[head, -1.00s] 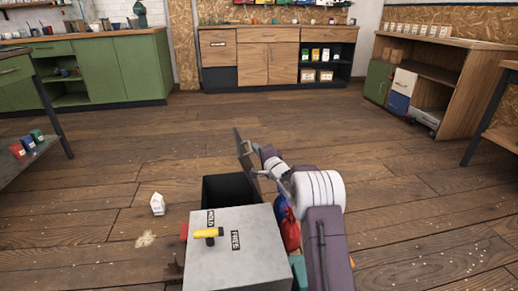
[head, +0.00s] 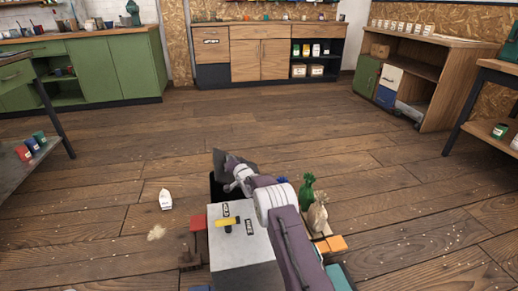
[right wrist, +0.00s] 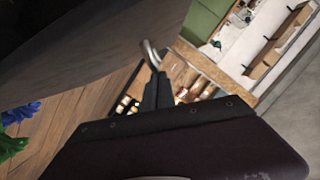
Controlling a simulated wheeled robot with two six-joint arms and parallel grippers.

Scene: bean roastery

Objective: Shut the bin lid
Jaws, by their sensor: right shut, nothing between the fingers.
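The bin (head: 214,190) is a dark box in the lower middle of the head view, partly hidden by my right arm. Its dark grey lid (head: 246,156) is raised and leans over the bin's far side; the opening still shows dark. My right gripper (head: 230,163) is at the lid, its fingers hard to make out against it. In the right wrist view the right gripper (right wrist: 158,88) is shut and empty. The lid (right wrist: 80,50) fills the upper left there, close to the fingers. My left gripper is out of view.
A grey box (head: 240,255) with a yellow lever (head: 228,222) stands in front of the bin. A white carton (head: 166,199) is on the floor at left. The floor beyond is clear.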

